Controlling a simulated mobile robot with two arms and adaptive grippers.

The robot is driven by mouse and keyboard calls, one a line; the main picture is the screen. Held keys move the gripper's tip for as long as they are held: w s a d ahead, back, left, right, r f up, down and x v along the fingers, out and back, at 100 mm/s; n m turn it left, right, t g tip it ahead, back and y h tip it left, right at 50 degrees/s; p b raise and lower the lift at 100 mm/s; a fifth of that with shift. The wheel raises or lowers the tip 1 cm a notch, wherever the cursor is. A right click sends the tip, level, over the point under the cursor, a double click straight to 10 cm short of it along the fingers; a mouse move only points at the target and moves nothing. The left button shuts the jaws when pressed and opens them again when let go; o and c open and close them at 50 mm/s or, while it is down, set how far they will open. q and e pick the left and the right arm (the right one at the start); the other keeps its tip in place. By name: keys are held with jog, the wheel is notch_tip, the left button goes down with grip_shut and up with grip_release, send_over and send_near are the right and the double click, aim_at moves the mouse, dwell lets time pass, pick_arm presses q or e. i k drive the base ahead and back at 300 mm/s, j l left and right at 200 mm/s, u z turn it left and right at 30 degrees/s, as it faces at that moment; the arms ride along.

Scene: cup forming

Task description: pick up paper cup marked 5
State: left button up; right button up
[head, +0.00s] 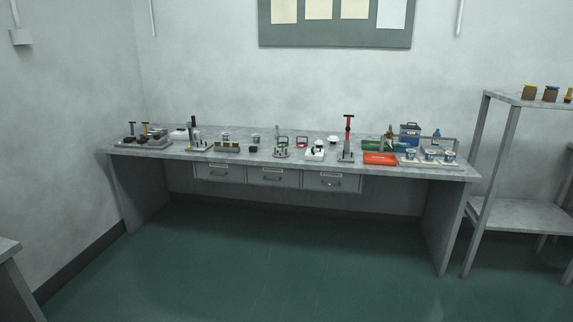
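Several small white-and-blue cups stand on the long grey workbench (290,158) across the room. At its right end a left cup (410,153), a middle cup (429,155) and a right cup (449,156) stand in a row on a pale tray (422,164). Two similar small cups stand farther left, one near the back left (227,137) and one beside it (256,138). Any marks on the cups are too small to read, so I cannot tell which is marked 5. Neither of my grippers is in view.
The bench carries several small tools, a red-handled press (347,140), an orange-red tray (380,159) and a blue box (410,133). A metal shelf (520,215) stands at the right. Another grey surface (8,248) edges in at lower left. The green floor (260,270) before the bench is clear.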

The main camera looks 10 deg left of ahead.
aim_at(256, 139)
jog(key=i+j+u, duration=0.55)
jog(key=i+u, duration=0.2)
jog(key=i, duration=0.2)
jog(key=i+j+u, duration=0.1)
jog(key=i+u, duration=0.25)
jog(key=i, duration=0.15)
